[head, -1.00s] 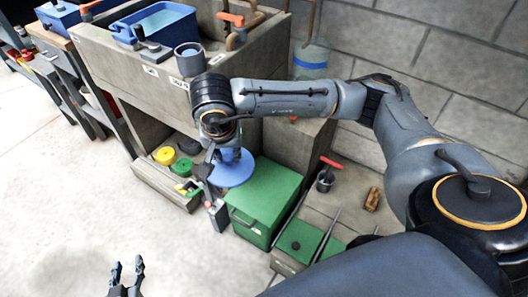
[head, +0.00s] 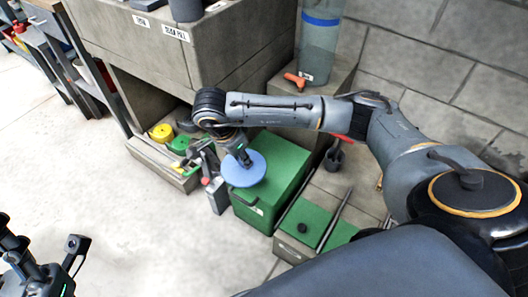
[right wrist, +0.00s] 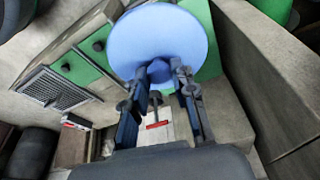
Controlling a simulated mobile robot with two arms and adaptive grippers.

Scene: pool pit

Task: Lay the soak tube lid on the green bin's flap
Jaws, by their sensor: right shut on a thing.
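The soak tube lid, a flat blue disc (head: 246,174), is in my right gripper (head: 238,153), above the front left part of the green bin's flap (head: 282,158). In the right wrist view the fingers of my right gripper (right wrist: 157,78) are shut on the lid's central knob, and the disc (right wrist: 158,30) spreads beyond the fingertips. Part of the green flap shows behind it. I cannot tell if the lid touches the flap. My left gripper (head: 45,258) is open and empty at the lower left, over the floor.
A low tray (head: 165,166) with yellow and green rolls lies left of the bin. Green-topped boxes (head: 303,222) stand at its front right. A concrete sink block (head: 190,60) rises behind. The floor at left is clear.

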